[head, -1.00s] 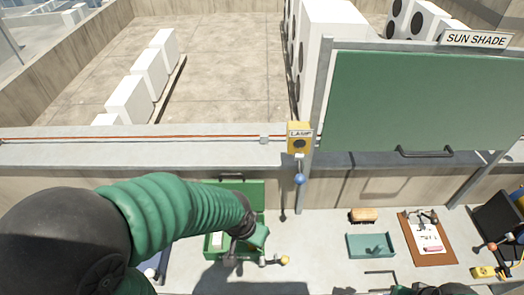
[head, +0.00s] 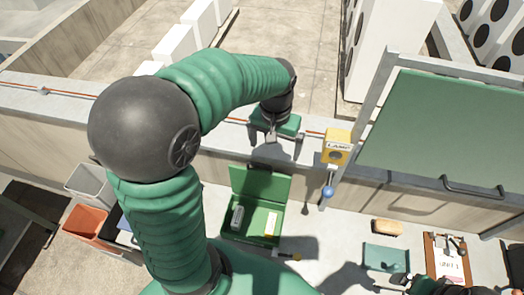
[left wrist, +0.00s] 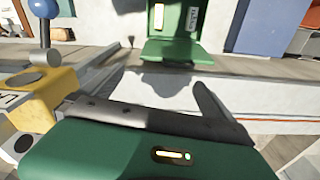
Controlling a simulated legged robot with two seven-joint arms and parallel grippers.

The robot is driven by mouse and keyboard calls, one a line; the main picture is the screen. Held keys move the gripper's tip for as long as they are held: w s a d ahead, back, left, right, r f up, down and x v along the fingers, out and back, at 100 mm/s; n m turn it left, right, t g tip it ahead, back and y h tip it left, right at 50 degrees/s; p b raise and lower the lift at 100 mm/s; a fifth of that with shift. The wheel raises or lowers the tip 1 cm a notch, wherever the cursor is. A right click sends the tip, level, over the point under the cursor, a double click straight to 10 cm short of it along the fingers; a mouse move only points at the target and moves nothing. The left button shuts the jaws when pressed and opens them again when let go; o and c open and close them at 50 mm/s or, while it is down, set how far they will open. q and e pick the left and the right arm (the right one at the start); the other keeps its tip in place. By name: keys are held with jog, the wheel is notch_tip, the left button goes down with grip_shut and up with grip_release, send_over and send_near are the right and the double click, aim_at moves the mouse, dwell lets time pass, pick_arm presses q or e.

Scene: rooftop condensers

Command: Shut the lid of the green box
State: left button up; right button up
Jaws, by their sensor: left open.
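The green box (head: 229,229) stands on the bench in the head view, with its lid (head: 260,182) raised at the back, about upright. A grey item and a pale item lie inside. My left gripper (head: 273,143) is open and empty. It is beyond the box, above the parapet, apart from the lid. In the left wrist view, the lid (left wrist: 175,52) shows at the top, past the open fingers (left wrist: 160,82). A dark and green piece of my right arm (head: 435,288) shows at the bottom right edge of the head view; its jaws are not clear.
The yellow lamp box (head: 337,147) and a blue knob (head: 328,192) stand right of the green box. A teal tray (head: 386,257), brush (head: 387,227) and clipboard (head: 436,262) lie further right. An orange bin (head: 86,223) is at left. A yellow-handled tool lies before the box.

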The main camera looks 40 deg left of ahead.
pick_arm(q)
jog(key=w+a+r+n, duration=0.1)
jog(key=a+r+n, duration=0.1)
jog(key=a, duration=0.3)
jog(key=p, duration=0.2)
send_over(260, 164)
notch_tip(260, 164, down, 6)
jog(key=shift+g, duration=0.4)
notch_tip(260, 164, down, 9)
jog(key=shift+w+r+p, duration=0.1)
jog(key=shift+w+p, duration=0.05)
jog(key=shift+p, duration=0.2)
jog(key=shift+a+f, duration=0.4)
jog(key=shift+d+r, duration=0.1)
jog(key=shift+d, duration=0.3)
jog(key=c, duration=0.7)
jog(key=shift+a, duration=0.15)
jog(key=c, duration=1.2)
jog(key=shift+c, duration=0.5)
pick_arm(e)
jog(key=shift+w+a+r, duration=0.1)
jog(key=shift+a+r, duration=0.45)
jog(key=shift+r, duration=0.2)
